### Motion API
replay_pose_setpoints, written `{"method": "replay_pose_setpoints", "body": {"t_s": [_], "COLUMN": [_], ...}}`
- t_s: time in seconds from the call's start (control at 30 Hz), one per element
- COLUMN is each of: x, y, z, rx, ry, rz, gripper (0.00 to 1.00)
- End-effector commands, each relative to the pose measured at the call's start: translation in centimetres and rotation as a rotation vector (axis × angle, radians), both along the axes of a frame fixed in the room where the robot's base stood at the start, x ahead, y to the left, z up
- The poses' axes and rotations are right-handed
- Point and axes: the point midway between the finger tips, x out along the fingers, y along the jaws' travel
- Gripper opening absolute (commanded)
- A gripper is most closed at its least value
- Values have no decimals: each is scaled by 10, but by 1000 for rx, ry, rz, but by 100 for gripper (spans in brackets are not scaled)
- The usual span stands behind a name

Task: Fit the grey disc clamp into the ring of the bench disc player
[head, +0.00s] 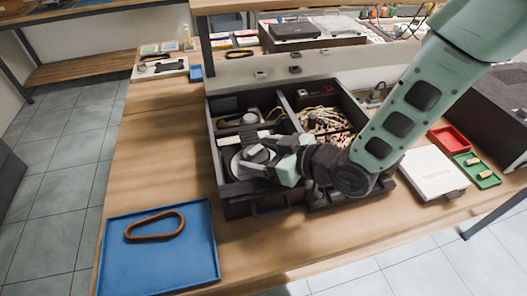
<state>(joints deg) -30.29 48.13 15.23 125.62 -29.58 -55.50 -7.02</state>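The bench disc player is a black open case (217,205) in the middle of the bench, with several compartments inside. Its front left compartment holds a pale round platter (232,160), partly hidden by my gripper; I cannot make out the ring clearly. My gripper (258,155) reaches in from the right, low over this compartment. A small grey disc (256,153), which looks like the clamp, sits between its fingertips, and the fingers appear shut on it. Whether the disc touches the player below cannot be told.
A blue tray (190,270) with a brown oval loop (154,226) lies at front left. A white box (433,172), red tray (449,139) and green tray (477,171) stand at right. Bare wood (160,150) is free left of the case. A raised shelf runs behind.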

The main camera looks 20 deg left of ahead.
Motion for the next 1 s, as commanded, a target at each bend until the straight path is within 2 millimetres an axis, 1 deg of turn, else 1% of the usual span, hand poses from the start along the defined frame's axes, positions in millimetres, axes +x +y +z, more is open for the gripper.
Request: {"method": "replay_pose_setpoints", "body": {"t_s": [0.17, 0.27, 0.37, 0.73, 0.8, 0.9, 1.0], "x": [-1, -4, -9, -33, -36, -41, -40], "y": [-4, -14, -31, -108, -118, -132, -132], "z": [2, 6, 12, 47, 57, 65, 65], "rx": [0, 0, -1, 0, -3, -1, 0], "ry": [0, 0, 0, -1, 5, 5, 6], "rz": [-1, -1, -2, -4, -3, -4, 1], "gripper": [76, 76, 76, 76, 76, 76, 76]}}
